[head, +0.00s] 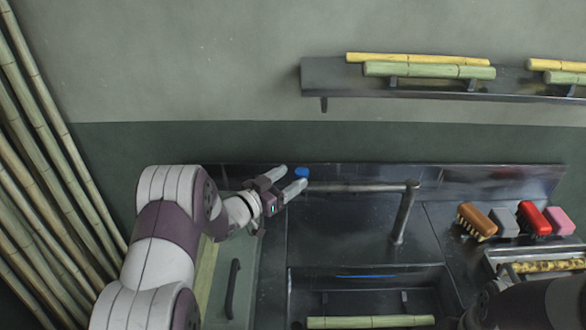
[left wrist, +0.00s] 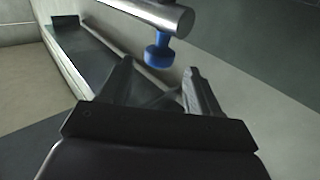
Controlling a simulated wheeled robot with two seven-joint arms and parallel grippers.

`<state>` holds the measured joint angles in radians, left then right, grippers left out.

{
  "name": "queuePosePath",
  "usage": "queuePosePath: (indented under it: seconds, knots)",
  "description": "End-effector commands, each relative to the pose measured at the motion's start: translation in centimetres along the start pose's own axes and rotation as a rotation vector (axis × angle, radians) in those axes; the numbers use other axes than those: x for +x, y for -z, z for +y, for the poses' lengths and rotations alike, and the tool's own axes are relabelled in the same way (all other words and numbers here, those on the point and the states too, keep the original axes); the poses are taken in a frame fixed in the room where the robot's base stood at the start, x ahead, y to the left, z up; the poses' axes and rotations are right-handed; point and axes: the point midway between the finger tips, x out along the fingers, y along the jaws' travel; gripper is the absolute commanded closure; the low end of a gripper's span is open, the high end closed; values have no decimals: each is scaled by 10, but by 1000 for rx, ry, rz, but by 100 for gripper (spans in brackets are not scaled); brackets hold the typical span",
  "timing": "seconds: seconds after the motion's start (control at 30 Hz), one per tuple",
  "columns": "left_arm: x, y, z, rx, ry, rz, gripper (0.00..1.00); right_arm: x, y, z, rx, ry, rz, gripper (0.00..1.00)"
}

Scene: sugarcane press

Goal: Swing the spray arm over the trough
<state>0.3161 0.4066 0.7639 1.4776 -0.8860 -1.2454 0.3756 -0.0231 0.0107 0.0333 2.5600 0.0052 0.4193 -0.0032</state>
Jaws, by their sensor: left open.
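The spray arm (head: 355,188) is a grey metal tube on an upright post (head: 402,215), reaching left along the back of the counter. A blue nozzle (head: 302,172) shows at its left end, and the nozzle also hangs under the tube end in the left wrist view (left wrist: 158,54). My left gripper (head: 294,179) is open at that end, its fingers close to the nozzle. In the left wrist view the fingertips (left wrist: 158,68) are spread just short of the nozzle; contact cannot be told. The trough (head: 368,284) is the dark basin in front of the post, with a green cane in it. My right gripper does not show.
An orange brush (head: 477,221), a grey block (head: 504,222), a red brush (head: 533,217) and a pink sponge (head: 560,221) sit at the right. A wall shelf (head: 325,76) holds canes above. Bamboo poles (head: 45,170) lean at the left. The counter behind the trough is clear.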

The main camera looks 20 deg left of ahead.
Motion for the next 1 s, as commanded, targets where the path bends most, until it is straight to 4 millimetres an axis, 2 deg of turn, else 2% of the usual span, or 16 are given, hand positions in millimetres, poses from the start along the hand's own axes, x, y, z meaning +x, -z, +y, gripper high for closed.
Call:
queuePosePath:
  seconds: [0.1, 0.23, 0.53, 0.57, 0.73, 0.87, 1.0]
  knots:
    - [24, 2, 1, 0, -2, -1, 38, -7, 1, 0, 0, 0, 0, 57]
    - [40, 0, 0, -1, 0, -2, 38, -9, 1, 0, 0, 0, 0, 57]
    - [46, 0, 0, 0, 2, -2, 38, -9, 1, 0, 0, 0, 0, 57]
    - [46, 0, 0, 0, 2, -2, 44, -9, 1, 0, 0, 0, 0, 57]
    - [46, 0, 0, 0, 2, -2, 100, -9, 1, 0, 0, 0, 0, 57]
    - [46, 0, 1, 0, 2, -3, 100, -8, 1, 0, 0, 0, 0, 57]
    - [55, -2, 10, 0, 0, -2, 100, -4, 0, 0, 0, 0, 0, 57]
